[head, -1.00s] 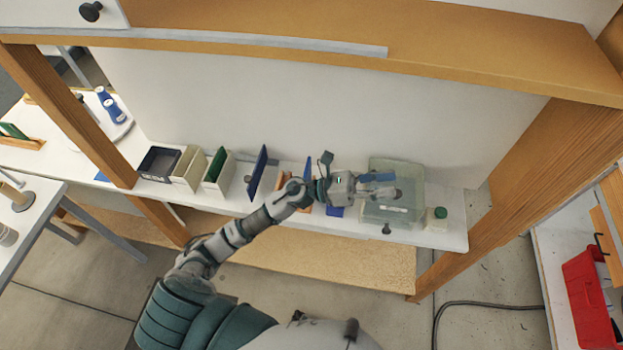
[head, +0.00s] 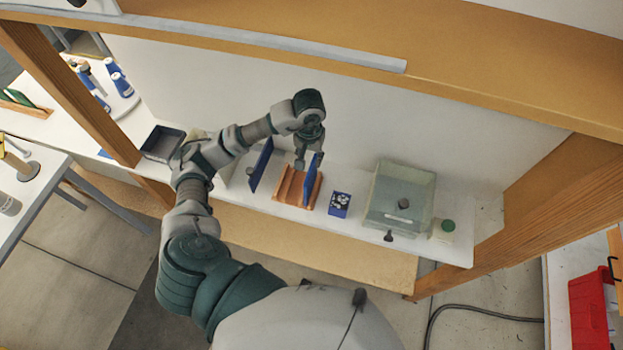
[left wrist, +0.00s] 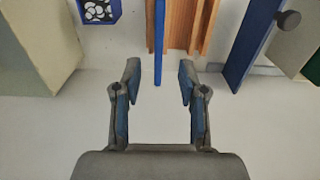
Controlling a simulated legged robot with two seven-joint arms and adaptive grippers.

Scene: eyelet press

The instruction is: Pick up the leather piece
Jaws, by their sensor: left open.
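The leather piece appears to be the thin blue sheet (head: 311,182) standing on edge in a wooden rack (head: 285,187) on the shelf. In the left wrist view the blue sheet (left wrist: 159,40) is seen edge-on, and its near end lies between my fingertips with a gap on each side. My left gripper (head: 302,164) points down over the rack, beside the top of the sheet. In the left wrist view my left gripper (left wrist: 159,75) is open and empty. My right gripper is in neither view.
A blue panel (head: 261,165) stands left of the rack. Right of it are a blue box (head: 340,204) of small pale parts, a clear bin (head: 400,208) and a green-capped jar (head: 444,230). A white wall (head: 440,110) rises behind, and a wooden beam (head: 480,55) runs above.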

